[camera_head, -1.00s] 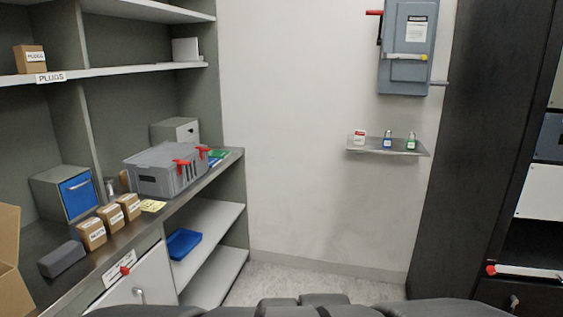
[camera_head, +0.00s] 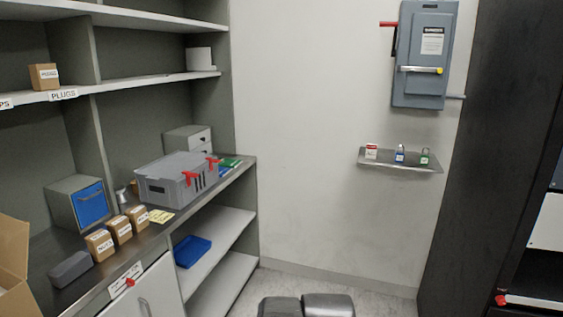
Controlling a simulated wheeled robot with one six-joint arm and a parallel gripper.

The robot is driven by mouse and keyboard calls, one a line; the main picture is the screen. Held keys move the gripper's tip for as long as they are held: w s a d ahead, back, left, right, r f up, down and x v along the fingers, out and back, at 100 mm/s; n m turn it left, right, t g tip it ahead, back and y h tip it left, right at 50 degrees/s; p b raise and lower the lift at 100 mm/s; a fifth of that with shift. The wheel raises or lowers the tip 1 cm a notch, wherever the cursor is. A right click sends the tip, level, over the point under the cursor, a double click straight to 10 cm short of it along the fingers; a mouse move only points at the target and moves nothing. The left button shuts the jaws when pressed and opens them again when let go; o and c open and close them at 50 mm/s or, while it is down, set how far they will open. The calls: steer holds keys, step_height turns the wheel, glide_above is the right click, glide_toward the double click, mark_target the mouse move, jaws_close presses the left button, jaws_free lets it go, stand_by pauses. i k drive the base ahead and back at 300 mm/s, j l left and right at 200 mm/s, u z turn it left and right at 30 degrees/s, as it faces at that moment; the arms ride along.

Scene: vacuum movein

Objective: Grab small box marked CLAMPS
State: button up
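Three small brown cardboard boxes with white labels stand in a row on the counter at left: a front one (camera_head: 100,244), a middle one (camera_head: 120,230) and a rear one (camera_head: 138,217). Their label print is too small to read surely, so I cannot tell which is marked CLAMPS. Another small brown box (camera_head: 43,77) stands on the shelf above, near a shelf label reading PLUGS (camera_head: 64,95). A cut-off shelf label ending in "PS" (camera_head: 5,103) is at the left edge. Dark grey parts of my own body show at the bottom; my gripper is not seen.
A grey crate with red clamps (camera_head: 165,188) stands behind the boxes. A dark grey block (camera_head: 70,268) and an open carton (camera_head: 12,265) are nearer. A blue-fronted drawer unit (camera_head: 77,203) stands behind. A dark cabinet (camera_head: 490,150) is at right. Floor between is clear.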

mark_target(120, 227)
steer(key=u, duration=1.3)
